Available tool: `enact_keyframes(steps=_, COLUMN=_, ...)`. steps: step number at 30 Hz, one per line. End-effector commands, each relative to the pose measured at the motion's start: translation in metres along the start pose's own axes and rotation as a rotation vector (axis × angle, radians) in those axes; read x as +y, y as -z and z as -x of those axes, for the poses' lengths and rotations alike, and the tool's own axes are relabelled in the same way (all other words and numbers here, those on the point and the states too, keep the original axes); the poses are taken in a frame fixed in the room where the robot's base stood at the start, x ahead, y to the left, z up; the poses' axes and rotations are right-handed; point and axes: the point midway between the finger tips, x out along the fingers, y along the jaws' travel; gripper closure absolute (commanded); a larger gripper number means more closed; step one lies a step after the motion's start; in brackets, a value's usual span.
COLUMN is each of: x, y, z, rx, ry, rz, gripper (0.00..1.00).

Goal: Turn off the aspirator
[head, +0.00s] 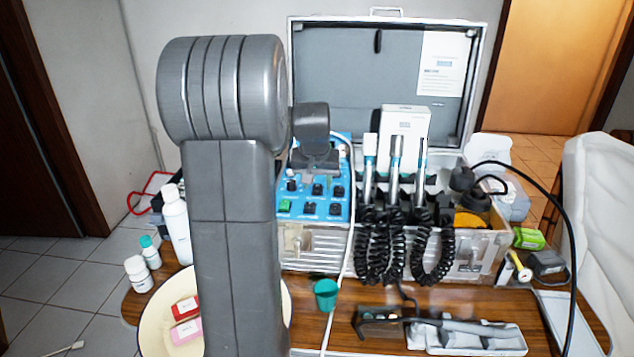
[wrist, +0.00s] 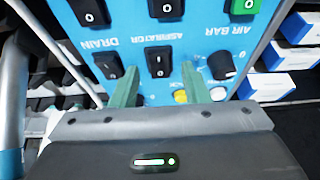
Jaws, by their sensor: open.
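The blue control panel (wrist: 200,45) shows upside down in the wrist view. The label ASPIRATOR (wrist: 172,37) sits between two black rocker switches, one near the picture top (wrist: 165,8) and one nearer my gripper (wrist: 158,62). I cannot tell for certain which one it names. My gripper (wrist: 161,82) is open and empty, its two greenish fingers apart, pointing at the panel on either side of the nearer switch. Contact cannot be told. In the head view the panel (head: 327,208) lies behind and below my dark gripper, which hides its upper part.
A green switch (wrist: 243,5) and a black knob (wrist: 223,65) flank the switches. In the head view, dental handpieces (head: 395,155) with coiled cords stand right of the panel. A white hose (head: 347,230) hangs close beside it. The open case lid (head: 340,70) rises behind.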

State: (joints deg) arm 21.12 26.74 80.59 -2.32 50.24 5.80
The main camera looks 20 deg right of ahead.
Motion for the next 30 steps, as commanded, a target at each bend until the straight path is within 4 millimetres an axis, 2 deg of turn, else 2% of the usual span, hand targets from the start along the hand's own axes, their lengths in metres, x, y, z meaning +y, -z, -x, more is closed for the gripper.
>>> enact_keyframes(steps=6, x=0.0001, y=0.0, z=-0.0003, rx=0.0, ry=0.0, rz=0.0, gripper=0.58)
enact_keyframes(steps=8, x=0.0001, y=0.0, z=-0.0002, rx=0.0, ry=0.0, rz=0.0, gripper=0.68)
enact_keyframes(steps=13, x=0.0001, y=0.0, z=-0.0001, rx=0.0, ry=0.0, rz=0.0, gripper=1.0)
enact_keyframes(steps=20, x=0.0001, y=0.0022, z=0.0027, rx=-0.02, ry=-0.001, rz=0.0, gripper=1.0)
enact_keyframes(steps=30, x=0.0002, y=0.0085, z=0.0044, rx=-0.151, ry=0.0, rz=0.001, gripper=1.0)
